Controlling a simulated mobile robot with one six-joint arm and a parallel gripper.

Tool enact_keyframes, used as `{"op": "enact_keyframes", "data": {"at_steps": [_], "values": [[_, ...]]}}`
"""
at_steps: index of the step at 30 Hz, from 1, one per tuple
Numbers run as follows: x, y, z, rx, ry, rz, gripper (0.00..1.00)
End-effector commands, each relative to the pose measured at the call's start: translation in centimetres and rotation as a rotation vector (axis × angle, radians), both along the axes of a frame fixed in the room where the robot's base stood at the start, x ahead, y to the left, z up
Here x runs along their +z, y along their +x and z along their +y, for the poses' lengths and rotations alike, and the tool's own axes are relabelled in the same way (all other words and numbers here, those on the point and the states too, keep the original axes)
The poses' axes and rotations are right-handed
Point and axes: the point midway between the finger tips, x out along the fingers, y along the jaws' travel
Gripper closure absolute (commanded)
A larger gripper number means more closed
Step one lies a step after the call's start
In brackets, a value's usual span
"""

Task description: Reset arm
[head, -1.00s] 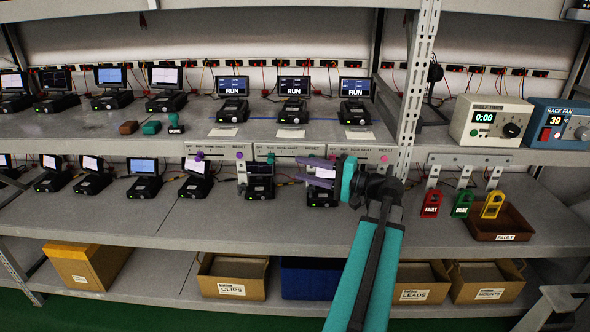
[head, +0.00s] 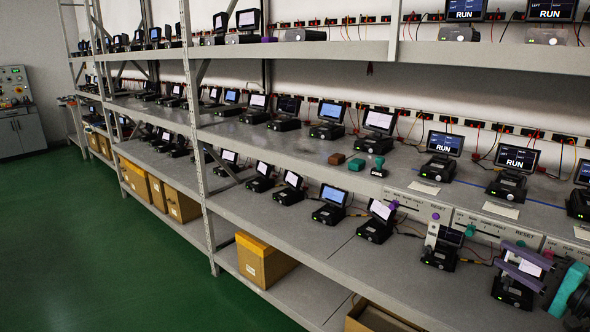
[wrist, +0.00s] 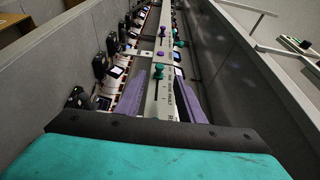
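My gripper (head: 500,254) is at the lower right edge of the head view, with two purple fingers and a teal wrist part. The fingers are apart, one above the other, in front of a device (head: 512,291) on the middle shelf. Nothing shows gripped between them. The wrist view also shows my gripper (wrist: 166,70), its fingers spread on either side of a pale panel strip with purple and green knobs. Most of my arm is outside the head view.
A long rack (head: 304,232) with rows of small screen devices runs away to the left. A yellow box (head: 262,262) stands on the bottom shelf. Brown and teal blocks lie on the shelf above the middle one. Green floor (head: 110,260) is clear at left. A grey cabinet (head: 22,130) stands far left.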

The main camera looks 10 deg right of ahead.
Motion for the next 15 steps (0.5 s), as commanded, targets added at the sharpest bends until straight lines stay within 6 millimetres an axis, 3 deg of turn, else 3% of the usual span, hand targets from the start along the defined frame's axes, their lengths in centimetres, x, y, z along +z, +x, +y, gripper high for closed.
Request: {"op": "enact_keyframes", "data": {"at_steps": [8,15], "values": [[-2.6,5.6,5.0,0.12,0.042,0.014,0.65],[-6.3,10.6,11.0,0.244,0.1,0.044,0.65]]}}
